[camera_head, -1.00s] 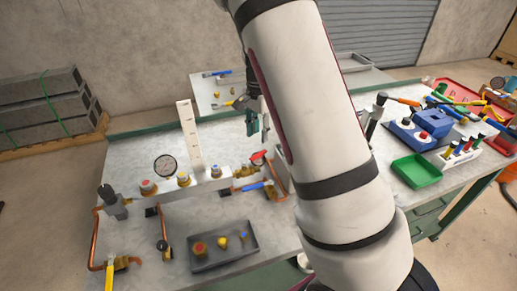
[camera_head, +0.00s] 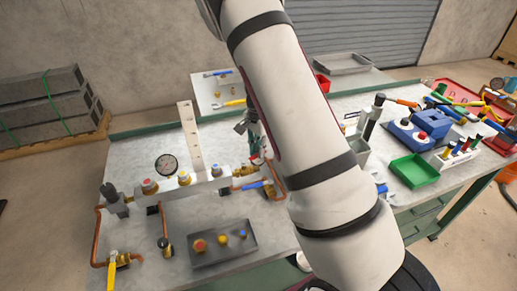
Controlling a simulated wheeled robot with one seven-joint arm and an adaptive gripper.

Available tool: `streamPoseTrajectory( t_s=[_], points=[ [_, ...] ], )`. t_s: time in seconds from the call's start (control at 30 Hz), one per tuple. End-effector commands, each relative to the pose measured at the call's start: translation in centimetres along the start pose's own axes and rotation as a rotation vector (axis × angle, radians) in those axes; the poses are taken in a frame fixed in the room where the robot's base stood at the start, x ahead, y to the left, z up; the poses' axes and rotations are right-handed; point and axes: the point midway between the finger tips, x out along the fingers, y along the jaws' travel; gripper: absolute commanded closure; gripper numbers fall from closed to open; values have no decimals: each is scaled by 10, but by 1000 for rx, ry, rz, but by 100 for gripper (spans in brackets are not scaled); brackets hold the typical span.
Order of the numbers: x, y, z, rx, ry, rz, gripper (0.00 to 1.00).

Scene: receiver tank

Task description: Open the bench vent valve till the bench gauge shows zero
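The round bench gauge (camera_head: 166,164) stands at the back of the white manifold (camera_head: 205,186); its needle is too small to read. At the manifold's right end is brass pipework with a blue-handled valve (camera_head: 252,185). A red valve handle there is now mostly hidden by my gripper (camera_head: 257,157). My gripper points down at that spot, partly behind my arm. I cannot tell whether it touches the handle or how far its fingers are apart. A yellow-handled valve (camera_head: 112,264) is at the front left, and a small black-knobbed valve (camera_head: 164,244) is below the manifold.
A dark tray (camera_head: 225,258) with red, yellow and blue knobbed parts lies in front of the manifold. An upright white plate (camera_head: 189,135) rises behind it. A green tray (camera_head: 414,170) and a blue box (camera_head: 432,122) are at the right. Copper pipe (camera_head: 98,235) runs along the left.

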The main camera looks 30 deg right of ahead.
Motion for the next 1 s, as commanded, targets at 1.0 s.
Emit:
streamPoseTrajectory(
  t_s=[1.0],
  points=[
    [1,-30,6,-462,1,-2,100]
  ],
)
